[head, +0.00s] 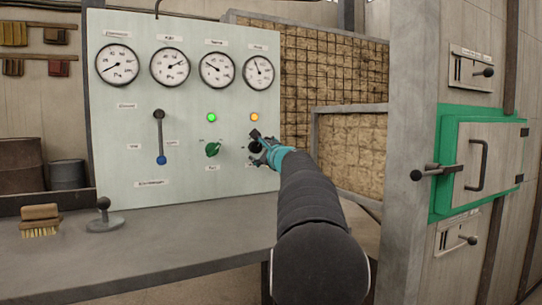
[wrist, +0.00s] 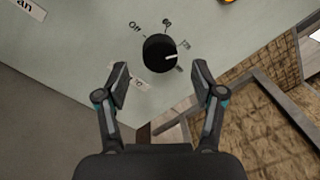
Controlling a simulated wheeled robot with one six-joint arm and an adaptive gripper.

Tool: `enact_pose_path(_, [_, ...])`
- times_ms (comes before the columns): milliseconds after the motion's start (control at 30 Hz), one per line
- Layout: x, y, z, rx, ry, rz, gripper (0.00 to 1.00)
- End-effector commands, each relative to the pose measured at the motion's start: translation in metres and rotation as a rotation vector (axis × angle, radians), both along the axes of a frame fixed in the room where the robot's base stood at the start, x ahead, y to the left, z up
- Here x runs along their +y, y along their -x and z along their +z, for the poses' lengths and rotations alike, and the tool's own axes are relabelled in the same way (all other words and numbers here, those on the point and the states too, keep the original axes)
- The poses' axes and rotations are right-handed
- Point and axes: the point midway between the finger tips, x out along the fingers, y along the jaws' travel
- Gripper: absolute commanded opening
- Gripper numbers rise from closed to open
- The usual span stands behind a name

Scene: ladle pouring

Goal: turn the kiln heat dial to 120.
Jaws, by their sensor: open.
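The black heat dial (wrist: 158,51) is on the pale panel, seen close up in the wrist view. Its white pointer line faces right and slightly up. "Off" and "60" read at its upper left and top; two small marks at its right are too blurred to read surely. My gripper (wrist: 161,76) is open, its fingers apart on either side below the dial, with nothing between them. In the head view my gripper (head: 262,147) is at the panel's right, partly covering the dial (head: 254,146). I cannot tell whether it touches.
The panel (head: 120,185) also carries several gauges, a green knob (head: 212,149), a blue-tipped lever (head: 160,140) and lit lamps. A grey bench (head: 180,240) below holds a brush (head: 40,220) and a knobbed stand (head: 104,215). A green-framed door (head: 485,165) is at right.

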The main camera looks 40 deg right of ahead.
Motion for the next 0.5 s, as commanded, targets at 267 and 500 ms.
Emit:
enact_pose_path(267, [0.014, 0.051, -0.002, -0.001, 0.0, -0.001, 0.68])
enact_pose_path(500, [0.022, 0.082, -0.005, 0.0, 0.0, -0.001, 0.68])
